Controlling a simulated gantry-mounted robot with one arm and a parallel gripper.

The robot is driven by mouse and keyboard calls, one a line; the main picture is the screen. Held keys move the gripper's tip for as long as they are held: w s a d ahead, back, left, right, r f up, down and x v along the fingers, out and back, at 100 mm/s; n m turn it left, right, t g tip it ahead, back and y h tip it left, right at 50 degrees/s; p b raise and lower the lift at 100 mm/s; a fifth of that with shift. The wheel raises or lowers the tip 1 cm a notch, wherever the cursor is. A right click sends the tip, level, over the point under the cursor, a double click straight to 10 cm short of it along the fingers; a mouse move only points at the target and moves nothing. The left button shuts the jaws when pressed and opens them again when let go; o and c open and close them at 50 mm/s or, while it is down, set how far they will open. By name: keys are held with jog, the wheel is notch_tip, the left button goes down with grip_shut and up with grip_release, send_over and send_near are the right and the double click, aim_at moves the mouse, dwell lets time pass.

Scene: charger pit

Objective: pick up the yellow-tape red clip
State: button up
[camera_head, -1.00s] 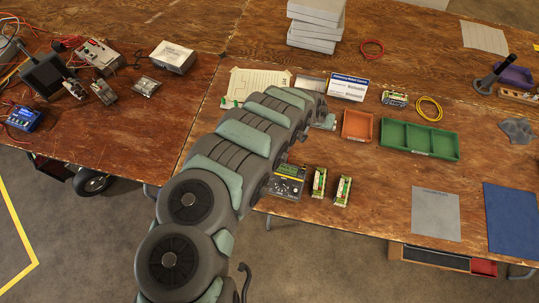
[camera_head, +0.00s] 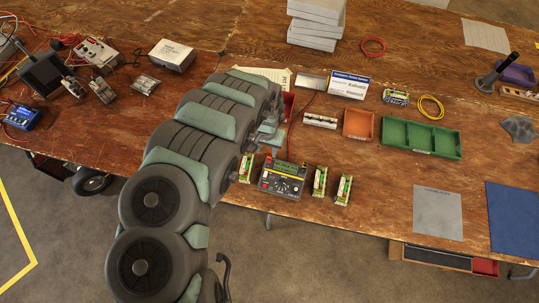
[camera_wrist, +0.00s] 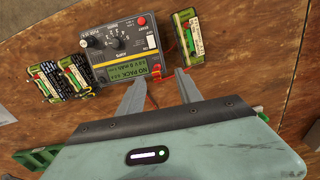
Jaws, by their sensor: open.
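My gripper (camera_wrist: 158,77) is open in the wrist view, its two grey fingers spread just beside the charger (camera_wrist: 122,48). Thin red and dark leads (camera_wrist: 152,98) show between the fingers. I cannot make out yellow tape on them, so I cannot tell which end is the yellow-tape red clip. The charger, grey and black with a yellow-green "NO PACK" display, also shows in the head view (camera_head: 284,181). There my arm largely hides the gripper, which is behind and left of the charger.
A battery pack (camera_wrist: 187,38) lies close to the right finger. Two more packs (camera_head: 320,181) (camera_head: 343,189) stand right of the charger. The bench front edge is close.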

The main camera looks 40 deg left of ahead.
aim_at(270, 155)
jog(key=f, duration=0.2)
jog(key=w+f, duration=0.1)
jog(key=shift+d+f, duration=0.15)
jog(key=shift+d, duration=0.1)
jog(key=shift+f, duration=1)
jog(key=shift+a, duration=0.1)
jog(key=shift+c, duration=0.3)
grip_shut()
